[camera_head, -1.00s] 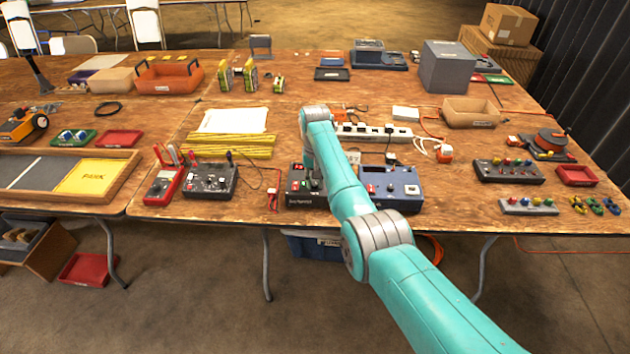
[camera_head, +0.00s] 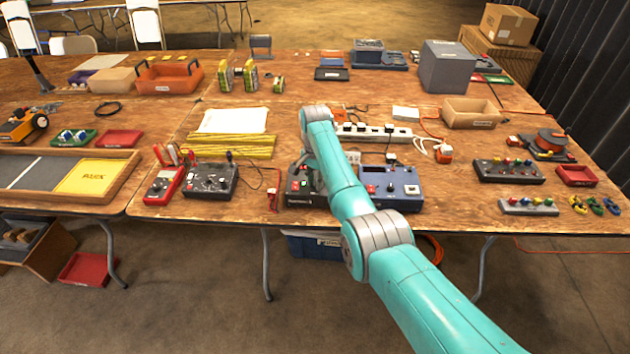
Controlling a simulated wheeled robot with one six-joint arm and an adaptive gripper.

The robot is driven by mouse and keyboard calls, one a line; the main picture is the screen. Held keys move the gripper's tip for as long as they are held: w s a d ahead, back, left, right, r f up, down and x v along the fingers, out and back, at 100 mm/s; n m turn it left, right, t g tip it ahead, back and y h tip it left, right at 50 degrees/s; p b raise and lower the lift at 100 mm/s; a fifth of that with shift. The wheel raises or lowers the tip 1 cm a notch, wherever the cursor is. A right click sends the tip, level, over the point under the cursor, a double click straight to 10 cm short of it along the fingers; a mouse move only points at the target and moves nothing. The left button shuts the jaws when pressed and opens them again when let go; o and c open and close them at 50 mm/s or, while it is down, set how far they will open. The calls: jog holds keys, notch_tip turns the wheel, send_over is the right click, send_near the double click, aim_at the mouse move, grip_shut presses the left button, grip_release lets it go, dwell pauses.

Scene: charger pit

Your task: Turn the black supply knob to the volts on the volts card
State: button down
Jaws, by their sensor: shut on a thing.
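The black supply (camera_head: 298,199) is a dark box near the front edge of the table, with red and white marks on its top. My gripper (camera_head: 317,186) is down at the right part of this box, mostly hidden behind my teal arm. It is shut on the supply's knob, which is itself covered, so its pointer and setting cannot be read. I cannot pick out the volts card for sure; no card's writing is readable at this size.
A blue supply box (camera_head: 404,200) with a dark knob stands close to the right. A black meter box (camera_head: 210,181) and a red multimeter (camera_head: 163,186) stand to the left. A white power strip (camera_head: 375,133) with plugs and cords lies behind. Bare table lies right of the blue box.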

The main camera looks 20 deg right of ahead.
dwell(0.3)
jog(key=c, duration=1)
grip_release()
jog(key=shift+r, duration=0.1)
notch_tip(320, 180, up, 12)
jog(key=shift+f, duration=0.1)
jog(key=shift+s, duration=0.1)
